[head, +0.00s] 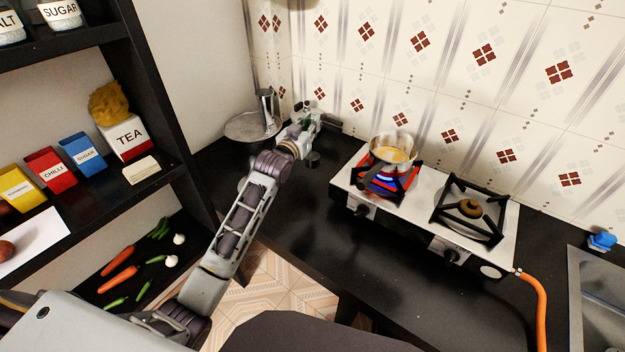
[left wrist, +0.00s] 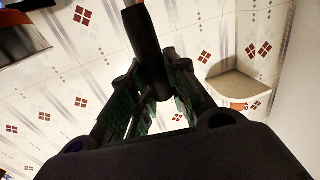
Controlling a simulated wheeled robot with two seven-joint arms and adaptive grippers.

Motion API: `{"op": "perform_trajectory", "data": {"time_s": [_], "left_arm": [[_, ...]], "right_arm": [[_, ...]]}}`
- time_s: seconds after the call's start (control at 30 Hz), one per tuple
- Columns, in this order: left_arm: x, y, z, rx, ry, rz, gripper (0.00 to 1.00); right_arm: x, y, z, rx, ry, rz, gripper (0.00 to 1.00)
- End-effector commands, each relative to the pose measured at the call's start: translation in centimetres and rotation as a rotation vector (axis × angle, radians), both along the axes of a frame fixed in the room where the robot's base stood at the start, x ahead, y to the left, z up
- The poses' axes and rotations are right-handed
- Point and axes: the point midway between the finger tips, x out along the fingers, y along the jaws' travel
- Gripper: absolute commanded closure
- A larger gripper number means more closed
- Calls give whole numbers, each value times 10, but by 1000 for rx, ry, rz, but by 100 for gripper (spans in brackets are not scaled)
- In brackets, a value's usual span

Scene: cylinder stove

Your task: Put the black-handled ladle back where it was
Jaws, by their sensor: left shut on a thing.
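My left gripper (head: 314,122) is at the back of the counter, between a round metal lid-like disc and the stove. In the left wrist view my left gripper (left wrist: 157,108) is shut on the black handle of the ladle (left wrist: 146,45). The handle rises from between the green-padded fingers, and a bit of metal shows at the top edge. The ladle's bowl is out of that view. In the head view the ladle is too small and too covered by the gripper to make out clearly. My right gripper is not in view.
A steel pan (head: 393,148) with yellowish contents sits on the stove's lit left burner. The metal disc (head: 243,126) and an upright steel cylinder (head: 267,104) stand at the back left. A black shelf (head: 150,187) is at left. The counter before the stove is clear.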

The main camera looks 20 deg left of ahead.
Motion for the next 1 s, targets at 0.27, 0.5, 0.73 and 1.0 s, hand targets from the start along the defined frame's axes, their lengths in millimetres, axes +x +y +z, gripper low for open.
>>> {"op": "perform_trajectory", "data": {"time_s": [0.27, 0.5, 0.73, 1.0], "left_arm": [[0, 0, -25, 0, 3, 0, 100], [0, 0, -55, 0, 1, 0, 100], [0, 0, -62, 0, -1, 0, 100], [0, 0, -64, 0, 0, 0, 100]], "right_arm": [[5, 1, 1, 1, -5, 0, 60], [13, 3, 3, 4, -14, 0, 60], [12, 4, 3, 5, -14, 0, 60], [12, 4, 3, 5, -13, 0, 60]]}}
